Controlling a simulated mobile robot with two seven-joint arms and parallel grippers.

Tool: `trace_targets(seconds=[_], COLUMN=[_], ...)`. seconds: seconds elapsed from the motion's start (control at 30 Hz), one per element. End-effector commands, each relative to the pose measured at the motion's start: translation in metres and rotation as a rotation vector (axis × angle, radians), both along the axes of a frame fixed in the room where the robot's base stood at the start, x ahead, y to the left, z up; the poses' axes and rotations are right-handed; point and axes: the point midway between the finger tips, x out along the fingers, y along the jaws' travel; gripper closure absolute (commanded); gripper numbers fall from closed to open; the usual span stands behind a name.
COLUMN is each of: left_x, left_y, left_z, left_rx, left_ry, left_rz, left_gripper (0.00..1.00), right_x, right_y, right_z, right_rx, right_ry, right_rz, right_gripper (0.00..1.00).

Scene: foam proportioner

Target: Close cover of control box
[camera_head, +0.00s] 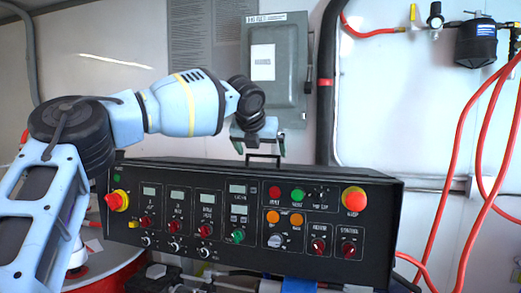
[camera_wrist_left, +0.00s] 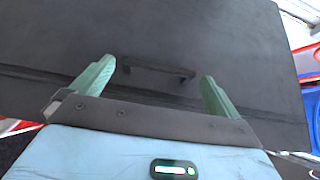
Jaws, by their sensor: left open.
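The black control box (camera_head: 150,240) stands in the middle of the head view, its front panel full of knobs, buttons and small displays. Its dark cover (camera_wrist_left: 210,35) fills much of the left wrist view, with a seam running across it. I cannot tell how far the cover is open. A thin black handle (camera_head: 263,157) rises at the top of the box; it also shows in the left wrist view (camera_wrist_left: 160,68). My left gripper (camera_head: 260,150) is open, its two green fingers on either side of the handle, apart from it. My right gripper is not in view.
A grey switch box (camera_head: 277,65) hangs on the white wall behind, beside a thick black pipe (camera_head: 326,90). Red hoses (camera_head: 480,150) hang at the right, below a dark filter unit (camera_head: 476,42). A red drum (camera_head: 110,270) stands low at the left.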

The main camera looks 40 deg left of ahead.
Motion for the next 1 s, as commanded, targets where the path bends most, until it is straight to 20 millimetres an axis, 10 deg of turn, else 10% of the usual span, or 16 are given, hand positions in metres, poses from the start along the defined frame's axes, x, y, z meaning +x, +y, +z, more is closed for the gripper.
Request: trace_targets(seconds=[0.5, 1.0], left_x=[-0.042, -0.050], left_y=[-0.023, -0.027], left_z=[0.048, 0.056], left_rx=[-0.001, 0.000], left_ry=[-0.003, 0.000], left_rz=[-0.001, 0.000], left_gripper=[0.00, 0.00], right_x=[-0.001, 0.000], right_y=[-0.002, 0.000], right_z=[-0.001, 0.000], right_rx=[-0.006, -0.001], right_ry=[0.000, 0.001], right_rz=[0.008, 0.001], right_gripper=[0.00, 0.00])
